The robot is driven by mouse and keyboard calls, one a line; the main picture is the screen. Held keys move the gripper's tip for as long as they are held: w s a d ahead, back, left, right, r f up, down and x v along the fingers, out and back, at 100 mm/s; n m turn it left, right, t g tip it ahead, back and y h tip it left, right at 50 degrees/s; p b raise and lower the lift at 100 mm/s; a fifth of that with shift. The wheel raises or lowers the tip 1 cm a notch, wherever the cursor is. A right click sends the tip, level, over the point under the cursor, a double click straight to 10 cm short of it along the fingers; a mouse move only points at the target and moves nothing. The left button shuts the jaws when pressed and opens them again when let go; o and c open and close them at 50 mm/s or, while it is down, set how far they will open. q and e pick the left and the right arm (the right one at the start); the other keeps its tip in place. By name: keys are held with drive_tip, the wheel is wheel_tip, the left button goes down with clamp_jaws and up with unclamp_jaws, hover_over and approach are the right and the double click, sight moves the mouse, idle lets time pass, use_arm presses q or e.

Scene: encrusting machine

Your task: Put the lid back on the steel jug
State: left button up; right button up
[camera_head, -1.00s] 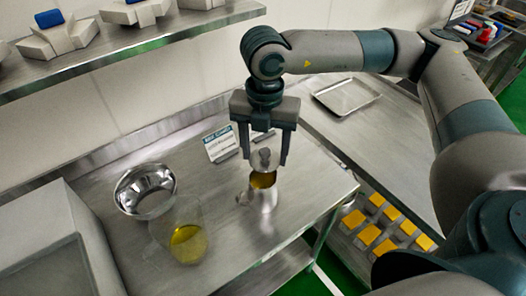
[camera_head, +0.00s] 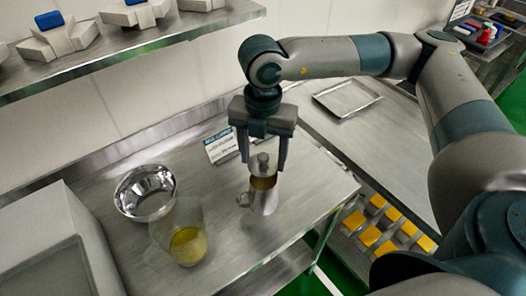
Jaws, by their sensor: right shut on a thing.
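The steel jug (camera_head: 263,201) stands upright on the steel table, its handle to the left. My left gripper is not in view.
A clear pitcher with yellow liquid (camera_head: 187,245) and a shiny metal bowl (camera_head: 145,192) stand to the left of the jug. A small sign (camera_head: 221,144) stands behind it. A flat tray (camera_head: 347,97) lies at the back right. The table's front edge is close to the right.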

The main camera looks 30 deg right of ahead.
sight(263, 166)
wheel_tip(263, 166, down, 2)
drive_tip(key=shift+f, duration=0.2)
drive_tip(key=shift+f+b, duration=0.7)
drive_tip(key=shift+b, duration=0.25)
drive_tip(key=shift+f+b, duration=0.5)
drive_tip(key=shift+b, duration=0.1)
drive_tip(key=shift+b, duration=0.4)
